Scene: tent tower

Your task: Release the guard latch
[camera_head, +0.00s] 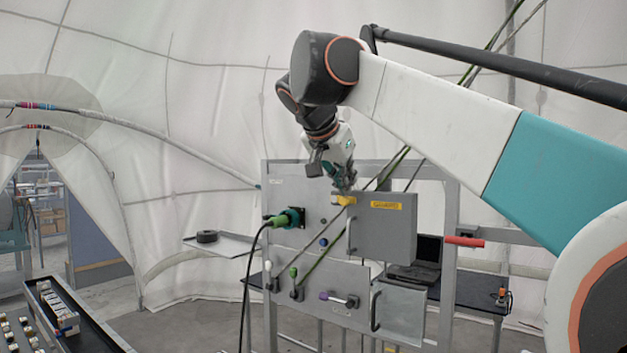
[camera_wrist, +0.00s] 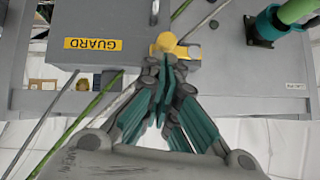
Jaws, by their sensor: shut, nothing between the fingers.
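The guard (camera_head: 383,228) is a grey box with a yellow GUARD label on the upright panel. It also shows in the wrist view (camera_wrist: 112,22), upside down. The yellow latch (camera_head: 346,200) sits at the guard's upper left edge. In the wrist view the latch (camera_wrist: 172,44) is just beyond my fingertips. My gripper (camera_head: 343,186) is shut and empty, its fingertips at or very near the latch. In the wrist view my gripper (camera_wrist: 164,66) overlaps the lower part of the latch. I cannot tell whether they touch.
A green connector (camera_head: 285,219) with a black cable is left of the guard. Thin green and grey lines run diagonally past the panel. A red handle (camera_head: 464,242) sticks out at the right. A laptop (camera_head: 420,260) stands behind. A shelf with a black roll (camera_head: 207,237) is at left.

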